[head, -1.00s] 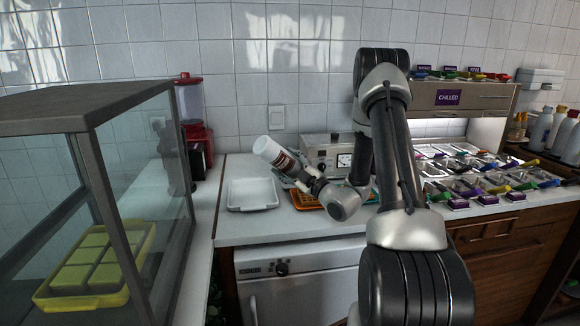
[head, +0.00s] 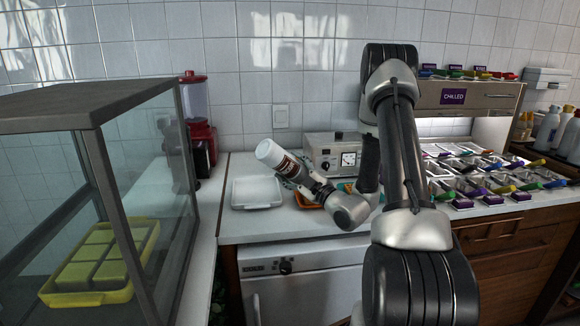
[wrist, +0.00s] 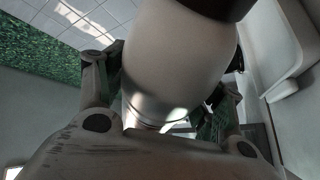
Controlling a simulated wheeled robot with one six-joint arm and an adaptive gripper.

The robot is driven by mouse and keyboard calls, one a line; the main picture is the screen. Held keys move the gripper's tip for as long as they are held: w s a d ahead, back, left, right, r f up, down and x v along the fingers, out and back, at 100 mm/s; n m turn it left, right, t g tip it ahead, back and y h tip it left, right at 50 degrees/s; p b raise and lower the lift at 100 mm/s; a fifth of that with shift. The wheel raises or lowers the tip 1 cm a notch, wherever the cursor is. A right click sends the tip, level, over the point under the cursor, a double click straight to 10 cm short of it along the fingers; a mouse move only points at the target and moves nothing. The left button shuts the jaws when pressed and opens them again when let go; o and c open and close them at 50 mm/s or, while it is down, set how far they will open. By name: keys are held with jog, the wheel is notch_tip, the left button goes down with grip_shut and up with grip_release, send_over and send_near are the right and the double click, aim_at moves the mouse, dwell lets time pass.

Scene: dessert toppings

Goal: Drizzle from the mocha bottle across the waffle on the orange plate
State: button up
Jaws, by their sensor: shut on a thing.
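A bottle with a white end and a brown-and-red label (head: 283,164) is tilted above the counter, its white end up and to the left. I cannot read its label. My gripper (head: 297,178) is shut on it. In the wrist view the bottle's pale body (wrist: 180,62) fills the middle between the fingers, with a dark band at the top edge. The orange plate (head: 304,203) shows only as a small orange strip on the counter below my gripper; my gripper and arm hide most of it. I cannot make out the waffle.
An empty white tray (head: 257,192) lies left of the orange strip. A grey box with a dial (head: 332,155) stands behind. A glass case with a yellow tray (head: 100,262) is at left; topping bins and the chilled shelf (head: 470,96) are at right.

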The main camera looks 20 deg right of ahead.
aim_at(306, 171)
jog(key=shift+s+a+r, duration=0.1)
jog(key=shift+s+a, duration=0.1)
jog(key=shift+s, duration=0.6)
jog(key=shift+s+d, duration=0.2)
jog(key=shift+d, duration=0.7)
jog(key=shift+s+d, duration=0.2)
jog(key=shift+d, duration=0.65)
jog(key=shift+w+d, duration=0.1)
jog(key=shift+d, duration=0.05)
jog(key=shift+w+d, duration=1)
jog(key=shift+w, duration=2.7)
jog(key=shift+s+a, duration=1.4)
jog(key=shift+s, duration=0.4)
jog(key=shift+s+d, duration=0.2)
jog(key=shift+s, duration=0.85)
jog(key=shift+s+d, duration=0.15)
jog(key=shift+s, duration=0.9)
